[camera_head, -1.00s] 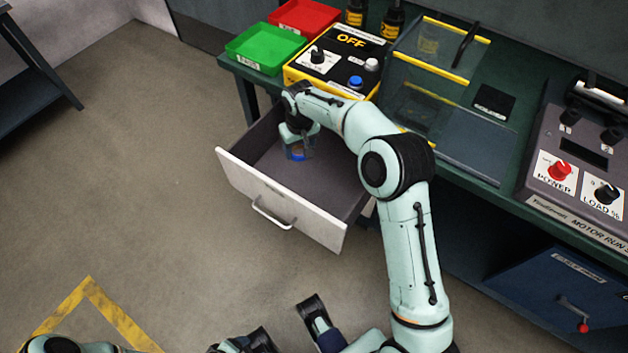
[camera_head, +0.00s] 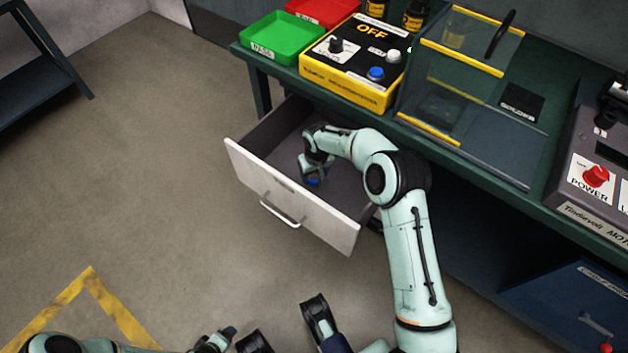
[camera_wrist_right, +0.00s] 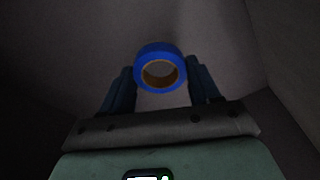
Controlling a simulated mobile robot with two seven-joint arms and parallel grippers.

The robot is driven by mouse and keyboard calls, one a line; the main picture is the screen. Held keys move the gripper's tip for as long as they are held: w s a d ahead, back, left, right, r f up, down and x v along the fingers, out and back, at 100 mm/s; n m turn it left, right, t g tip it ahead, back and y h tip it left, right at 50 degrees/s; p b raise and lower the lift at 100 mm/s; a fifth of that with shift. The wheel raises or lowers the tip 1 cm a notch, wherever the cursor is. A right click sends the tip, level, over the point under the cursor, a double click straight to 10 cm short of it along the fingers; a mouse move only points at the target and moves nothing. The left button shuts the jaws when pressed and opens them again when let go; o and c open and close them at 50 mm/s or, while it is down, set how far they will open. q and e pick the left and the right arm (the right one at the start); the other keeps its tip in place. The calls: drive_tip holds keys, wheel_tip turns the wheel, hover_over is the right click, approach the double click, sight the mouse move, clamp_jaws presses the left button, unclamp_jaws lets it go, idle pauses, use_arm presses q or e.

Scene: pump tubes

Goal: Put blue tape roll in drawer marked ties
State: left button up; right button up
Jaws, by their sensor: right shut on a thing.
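The blue tape roll (camera_head: 313,181) is inside the open drawer (camera_head: 262,194), a pale-fronted drawer with a handle and a small label too small to read. My right gripper (camera_head: 314,177) reaches down into the drawer, shut on the roll. In the right wrist view the roll (camera_wrist_right: 160,49) shows as a blue ring with a tan inner core, between the tips of the two dark fingers (camera_wrist_right: 160,75). Whether the roll touches the drawer floor is unclear. My left gripper (camera_head: 286,327) is at the bottom edge of the head view, fingers apart, empty and partly cut off.
The green bench holds a green tray (camera_head: 283,38), a red tray (camera_head: 322,10), a yellow-edged control box (camera_head: 345,88) and a clear guard (camera_head: 450,85), above and behind the drawer. A blue drawer (camera_head: 570,305) is shut at lower right. Floor left of the open drawer is clear.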

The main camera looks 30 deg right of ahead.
sight(315, 177)
drive_tip(key=shift+f+b, duration=0.4)
drive_tip(key=shift+f, duration=1.6)
use_arm(q)
drive_tip(key=shift+w+a+f, duration=0.3)
drive_tip(key=shift+f, duration=0.2)
use_arm(e)
drive_tip(key=shift+f, duration=0.2)
drive_tip(key=o, duration=1)
use_arm(q)
drive_tip(key=shift+s+f, duration=0.2)
drive_tip(key=shift+s, duration=0.05)
use_arm(e)
drive_tip(key=shift+o, duration=0.2)
drive_tip(key=shift+r, duration=0.1)
drive_tip(key=shift+r, duration=0.25)
use_arm(q)
drive_tip(key=shift+g, duration=0.5)
drive_tip(key=s+d+r+p, duration=0.2)
drive_tip(key=s+r, duration=0.1)
drive_tip(key=shift+r+p, duration=0.15)
drive_tip(key=shift+p, duration=0.15)
use_arm(e)
drive_tip(key=r, duration=0.4)
drive_tip(key=s+r, duration=0.1)
drive_tip(key=r, duration=0.6)
drive_tip(key=shift+s+a+r, duration=0.1)
drive_tip(key=shift+s+r, duration=0.15)
drive_tip(key=shift+r, duration=0.05)
